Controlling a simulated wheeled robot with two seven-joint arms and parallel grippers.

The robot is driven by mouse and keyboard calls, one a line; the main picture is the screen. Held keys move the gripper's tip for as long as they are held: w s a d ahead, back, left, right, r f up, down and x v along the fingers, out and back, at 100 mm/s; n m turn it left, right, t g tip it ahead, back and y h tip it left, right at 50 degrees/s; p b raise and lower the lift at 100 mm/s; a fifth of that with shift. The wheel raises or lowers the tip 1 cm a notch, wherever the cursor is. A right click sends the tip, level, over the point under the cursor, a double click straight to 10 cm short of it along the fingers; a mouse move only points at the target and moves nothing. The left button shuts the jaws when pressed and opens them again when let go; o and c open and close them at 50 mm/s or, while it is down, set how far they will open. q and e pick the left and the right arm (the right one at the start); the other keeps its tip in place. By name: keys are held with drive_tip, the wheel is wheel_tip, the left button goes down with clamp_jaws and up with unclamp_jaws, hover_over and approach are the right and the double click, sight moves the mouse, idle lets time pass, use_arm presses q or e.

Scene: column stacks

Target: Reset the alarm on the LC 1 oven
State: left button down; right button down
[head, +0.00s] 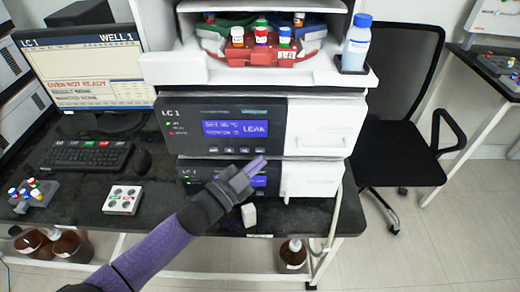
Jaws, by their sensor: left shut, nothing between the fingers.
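The LC 1 stack stands on the dark bench. Its upper module (180,125) has a blue display (236,129) that reads "LEAK", with a row of small buttons (243,150) below it and indicator lights at its left. The lower module (200,172) is also marked LC 1; its blue display (259,181) is partly hidden by my gripper. I cannot tell which module is the oven. My left gripper (260,162) is shut and empty, in front of the lower module and just below the upper buttons. Contact cannot be told. My right gripper is out of view.
A monitor (90,60) headed LC 1, WELL 1 reads "OVEN NOT READY". A keyboard (85,157), mouse (141,161) and small white box (123,200) lie left on the bench. A red vial tray (280,52) and blue-capped bottle (357,45) sit above the stack. A chair (400,110) stands right.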

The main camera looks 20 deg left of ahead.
use_arm(q)
drive_tip(key=shift+w+a, duration=0.1)
drive_tip(key=shift+w, duration=0.3)
drive_tip(key=shift+w+a+b, duration=0.15)
drive_tip(key=shift+w+b, duration=0.25)
drive_tip(key=shift+b, duration=0.05)
idle(0.6)
drive_tip(key=shift+s, duration=0.1)
drive_tip(key=shift+s+d+p, duration=0.25)
drive_tip(key=shift+s+p, duration=0.35)
drive_tip(key=shift+s, duration=0.1)
drive_tip(key=s+p, duration=0.1)
drive_tip(key=s, duration=0.1)
drive_tip(key=s+d+p, duration=0.1)
drive_tip(key=s, duration=0.2)
drive_tip(key=shift+d+p, duration=0.2)
drive_tip(key=shift+p, duration=0.2)
